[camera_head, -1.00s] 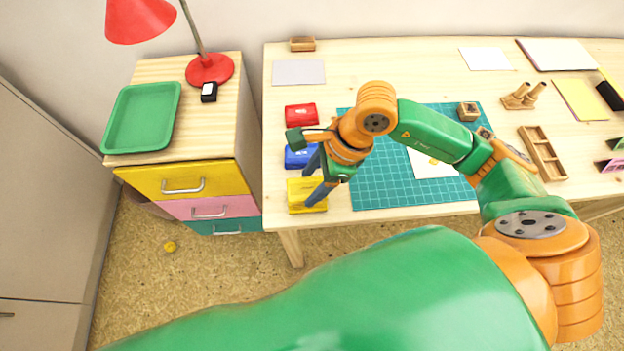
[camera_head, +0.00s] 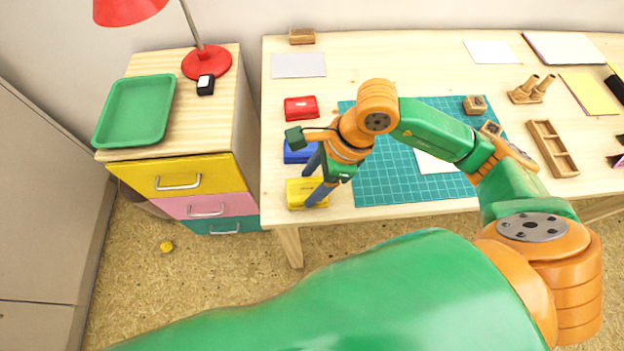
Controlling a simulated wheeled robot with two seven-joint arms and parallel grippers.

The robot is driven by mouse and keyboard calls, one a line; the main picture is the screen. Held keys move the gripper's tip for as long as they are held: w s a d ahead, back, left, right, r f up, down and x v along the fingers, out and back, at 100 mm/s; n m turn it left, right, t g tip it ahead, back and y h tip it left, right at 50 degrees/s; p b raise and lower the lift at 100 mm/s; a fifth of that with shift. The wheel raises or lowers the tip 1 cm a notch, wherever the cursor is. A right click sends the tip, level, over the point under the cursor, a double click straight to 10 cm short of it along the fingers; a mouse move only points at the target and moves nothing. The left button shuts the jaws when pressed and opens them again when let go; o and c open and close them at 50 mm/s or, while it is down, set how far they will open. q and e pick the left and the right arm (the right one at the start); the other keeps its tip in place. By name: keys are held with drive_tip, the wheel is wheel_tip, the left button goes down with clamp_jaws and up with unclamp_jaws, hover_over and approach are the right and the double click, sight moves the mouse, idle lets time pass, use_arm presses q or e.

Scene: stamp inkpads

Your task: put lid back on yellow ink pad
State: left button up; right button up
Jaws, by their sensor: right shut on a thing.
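The yellow ink pad (camera_head: 296,194) is at the desk's front left corner, with a yellow top showing. My right gripper (camera_head: 314,179) is over its right side, with its blue fingers pointing down and left. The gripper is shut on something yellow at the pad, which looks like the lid. The fingers partly cover it, and I cannot tell whether the lid is seated on the pad or just above it. My left gripper is out of view.
The blue ink pad (camera_head: 296,153) and red ink pad (camera_head: 301,107) stand in line behind the yellow one. A green cutting mat (camera_head: 385,185) lies to the right. A drawer cabinet (camera_head: 180,180) stands left of the desk.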

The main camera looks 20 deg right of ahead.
idle(1.0)
drive_tip(key=shift+f+b, duration=0.1)
drive_tip(key=shift+b, duration=0.25)
drive_tip(key=shift+f+b, duration=0.25)
drive_tip(key=shift+b, duration=0.1)
drive_tip(key=shift+f+b, duration=0.2)
drive_tip(key=shift+b, duration=0.25)
drive_tip(key=shift+b, duration=0.3)
idle(0.5)
drive_tip(key=o, duration=1.5)
drive_tip(key=shift+o, duration=0.2)
